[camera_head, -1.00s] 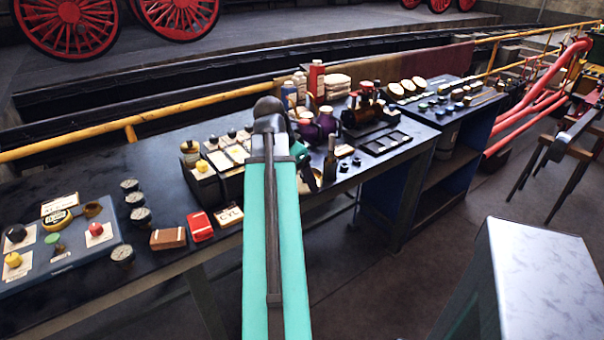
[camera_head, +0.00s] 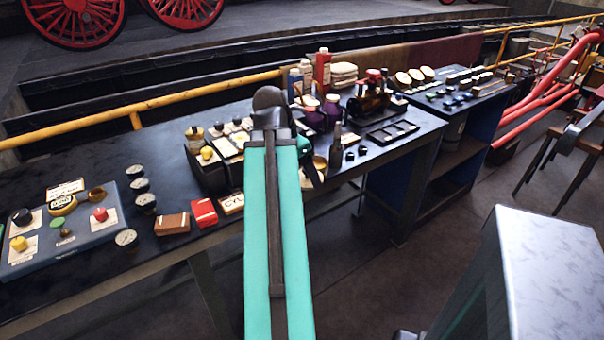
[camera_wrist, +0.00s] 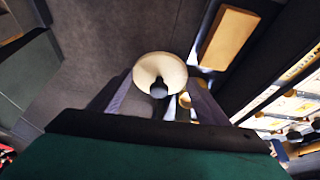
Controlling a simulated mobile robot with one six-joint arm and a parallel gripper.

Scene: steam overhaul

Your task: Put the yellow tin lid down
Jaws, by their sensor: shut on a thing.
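My gripper (camera_head: 310,162) hangs at the far end of my teal arm, in front of the bench's front edge, partly hidden by the arm. It is shut on a round, pale lid (camera_wrist: 160,70), which shows cream between the fingers in the wrist view, with a dark round spot over its lower middle. In the head view a small tan part of the lid (camera_head: 320,162) shows beside the gripper. I cannot tell its yellow side from here. Below it in the wrist view is grey floor, so it appears to be held clear of the bench top.
Bottles and a small engine (camera_head: 372,95) crowd behind the gripper. A pale-topped cabinet (camera_head: 550,255) stands right.

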